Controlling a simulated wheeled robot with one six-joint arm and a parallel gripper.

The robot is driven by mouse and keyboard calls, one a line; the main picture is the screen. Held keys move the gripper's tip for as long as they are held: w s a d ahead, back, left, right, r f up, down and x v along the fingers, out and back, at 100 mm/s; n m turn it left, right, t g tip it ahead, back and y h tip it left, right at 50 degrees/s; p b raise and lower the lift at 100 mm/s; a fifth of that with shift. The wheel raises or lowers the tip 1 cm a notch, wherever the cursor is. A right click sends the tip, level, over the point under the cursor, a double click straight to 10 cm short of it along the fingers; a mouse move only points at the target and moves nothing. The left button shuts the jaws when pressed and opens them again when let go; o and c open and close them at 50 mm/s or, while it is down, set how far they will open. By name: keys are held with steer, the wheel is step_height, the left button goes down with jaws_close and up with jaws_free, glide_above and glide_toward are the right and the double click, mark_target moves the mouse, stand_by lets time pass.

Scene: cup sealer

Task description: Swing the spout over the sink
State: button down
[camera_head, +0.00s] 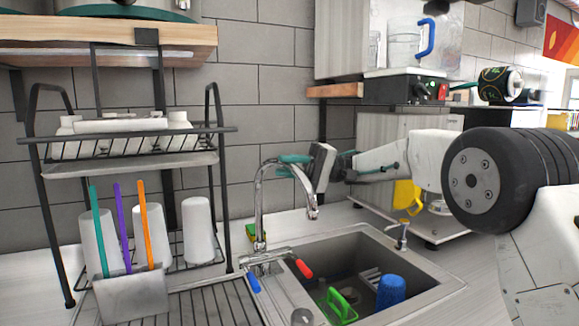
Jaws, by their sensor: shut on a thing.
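The chrome spout (259,205) rises from the sink's back edge, arches to the right, and its outlet end points down above the sink's left rear part. The sink (360,247) is a grey basin set in the counter. My gripper (287,164), with teal fingers, reaches in from the right and is shut on the upper arch of the spout. The fingers hide a little of the arch. A red-tipped handle (304,268) and a blue-tipped handle (253,282) stand at the faucet's base.
A blue cup (391,291) and a green-handled item (341,305) lie in the sink. A black dish rack (221,160) with white cups stands at left. A small tap (402,232) is on the sink's right rim. A tiled wall (235,85) is behind.

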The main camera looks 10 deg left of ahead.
steer(key=shift+w+d+f+n+g+h, duration=0.1)
steer(key=shift+w+n+g+h, duration=0.15)
steer(key=shift+g+h, duration=0.2)
steer(key=shift+w+d+n+g+h, duration=0.15)
steer(key=shift+n+g+h, duration=0.2)
steer(key=shift+g, duration=0.2)
steer(key=shift+w, duration=0.1)
steer(key=c, duration=1.3)
jaws_free()
